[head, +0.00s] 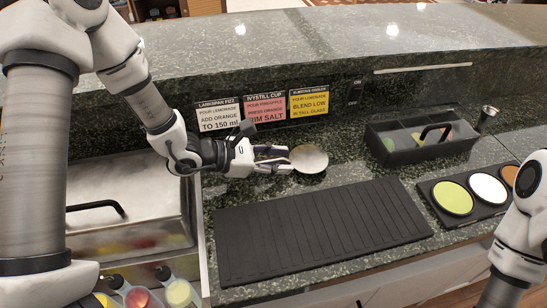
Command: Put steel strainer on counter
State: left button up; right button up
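The steel strainer shows as a pale round metal disc (309,158) above or on the dark green stone counter (350,160), near its back wall. I cannot tell whether it rests on the counter or is held just over it. My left gripper (283,159) reaches in from the left, its fingers parted and their tips at the left edge of the disc. Any handle is hidden by the fingers, so whether they grip it is unclear. My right arm shows at the right edge, but its gripper is out of view.
A ribbed black mat (320,230) lies in front. A black caddy (422,140) and a steel jigger (487,118) stand at the back right. A tray of coloured discs (488,189) is at right. A lidded steel bin (130,215) is at left. Recipe cards (265,108) line the back wall.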

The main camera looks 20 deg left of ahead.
pick_arm(q)
jog(key=shift+a+r, duration=0.1)
jog(key=shift+r, duration=0.15)
jog(key=p+v, duration=0.2)
jog(key=v, duration=0.8)
jog(key=shift+a+r+p, duration=0.1)
jog(key=shift+r+p, duration=0.2)
jog(key=shift+s+a+r+p, duration=0.1)
jog(key=shift+s+a+p, duration=0.25)
jog(key=shift+s+a, duration=0.2)
